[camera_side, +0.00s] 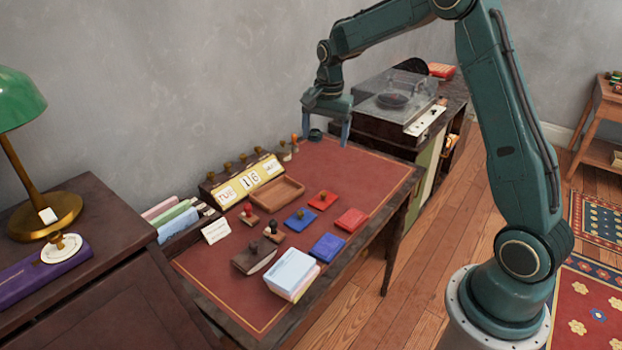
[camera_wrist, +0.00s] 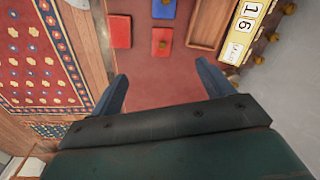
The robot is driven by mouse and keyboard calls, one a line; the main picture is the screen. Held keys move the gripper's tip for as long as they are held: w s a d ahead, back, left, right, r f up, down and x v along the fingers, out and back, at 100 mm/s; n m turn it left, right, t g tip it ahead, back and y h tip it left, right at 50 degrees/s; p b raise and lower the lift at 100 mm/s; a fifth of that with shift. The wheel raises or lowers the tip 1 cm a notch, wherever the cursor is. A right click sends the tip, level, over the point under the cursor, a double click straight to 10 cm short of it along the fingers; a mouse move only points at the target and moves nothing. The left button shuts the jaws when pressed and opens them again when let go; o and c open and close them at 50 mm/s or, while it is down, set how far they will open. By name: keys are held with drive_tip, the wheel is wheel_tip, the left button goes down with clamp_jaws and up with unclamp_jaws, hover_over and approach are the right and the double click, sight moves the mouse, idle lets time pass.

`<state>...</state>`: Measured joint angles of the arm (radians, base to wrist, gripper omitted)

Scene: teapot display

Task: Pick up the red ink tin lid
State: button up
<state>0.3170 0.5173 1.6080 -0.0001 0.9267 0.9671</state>
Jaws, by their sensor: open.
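A red square piece with a small knob on top, which looks like the red ink tin lid (camera_side: 323,201), lies on the desk's red top. It shows in the wrist view (camera_wrist: 162,41) near the top middle, beyond the fingertips. A plain flat red piece (camera_side: 351,220), likely the tin, lies beside it, apart; the wrist view has it to the left (camera_wrist: 120,32). My gripper (camera_side: 327,131) is open and empty above the far end of the desk, well short of the lid. Both fingers (camera_wrist: 162,71) show in the wrist view with bare desk between them.
A blue knobbed piece (camera_side: 300,219) and a plain blue piece (camera_side: 327,247) lie near the red ones. A wooden tray (camera_side: 277,193), a yellow calendar block (camera_side: 249,179), stamps and a paper stack (camera_side: 292,273) stand around. The desk's far end (camera_side: 365,170) is clear.

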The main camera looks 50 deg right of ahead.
drive_tip(key=w+d+f+m+g, duration=0.1)
drive_tip(key=w+d+f+m, duration=0.2)
drive_tip(key=f, duration=0.6)
drive_tip(key=shift+d+f, duration=0.25)
drive_tip(key=shift+d, duration=0.8)
hover_over(323, 197)
drive_tip(key=d, duration=0.2)
drive_tip(key=shift+w+a+f, duration=0.1)
drive_tip(key=shift+w+f, duration=0.05)
drive_tip(key=shift+f, duration=2)
drive_tip(key=shift+w+f, duration=0.15)
drive_tip(key=shift+f, duration=2)
drive_tip(key=shift+f, duration=2.55)
drive_tip(key=shift+a, duration=0.1)
drive_tip(key=c, duration=1.1)
